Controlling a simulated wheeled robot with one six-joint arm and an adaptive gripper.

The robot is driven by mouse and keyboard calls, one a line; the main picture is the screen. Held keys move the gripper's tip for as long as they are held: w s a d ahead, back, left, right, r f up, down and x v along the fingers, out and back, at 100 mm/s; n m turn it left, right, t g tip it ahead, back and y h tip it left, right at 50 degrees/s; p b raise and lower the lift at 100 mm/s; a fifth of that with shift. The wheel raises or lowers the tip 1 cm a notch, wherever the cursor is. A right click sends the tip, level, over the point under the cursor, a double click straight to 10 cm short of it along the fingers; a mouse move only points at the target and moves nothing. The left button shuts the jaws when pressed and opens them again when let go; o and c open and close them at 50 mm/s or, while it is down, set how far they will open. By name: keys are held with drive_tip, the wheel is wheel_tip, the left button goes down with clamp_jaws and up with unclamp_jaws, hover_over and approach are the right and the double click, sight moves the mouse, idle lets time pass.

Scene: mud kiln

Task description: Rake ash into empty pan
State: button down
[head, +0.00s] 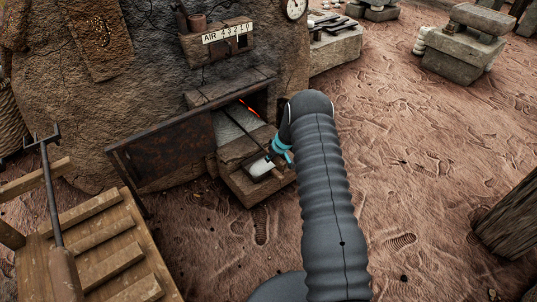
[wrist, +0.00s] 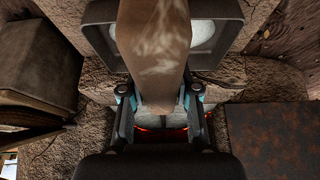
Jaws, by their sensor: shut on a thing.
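My gripper (head: 281,150) is in front of the kiln mouth. In the wrist view, my gripper (wrist: 160,97) is shut on a brown wooden handle (wrist: 153,38), with a teal-marked finger on each side. A thin dark rod (head: 240,128), seemingly the rake's shaft, runs from the gripper into the kiln opening; its far end is hidden. A dark-rimmed pan (wrist: 101,38) sits on the ledge under the handle, with a pale patch inside. I cannot tell whether that is ash. The pan (head: 261,167) is partly hidden by my gripper in the head view.
Embers glow orange (head: 248,108) inside the kiln. A rusty door (head: 165,140) stands open left of the mouth. A wooden rack (head: 100,240) at lower left bears another long-handled tool (head: 62,265). A stone block (head: 458,58) stands at upper right. The right-hand ground is mostly open.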

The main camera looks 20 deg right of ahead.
drive_tip(key=s+d+b, duration=0.3)
drive_tip(key=s+d, duration=0.1)
drive_tip(key=s, duration=0.5)
drive_tip(key=s+d+b, duration=0.4)
drive_tip(key=s, duration=0.6)
drive_tip(key=s+d+b, duration=0.4)
drive_tip(key=s, duration=0.6)
drive_tip(key=shift+s, duration=0.15)
idle(0.5)
drive_tip(key=shift+r, duration=0.2)
wheel_tip(320, 180, up, 4)
drive_tip(key=p, duration=0.4)
drive_tip(key=shift+f+p, duration=0.15)
drive_tip(key=shift+p, duration=0.2)
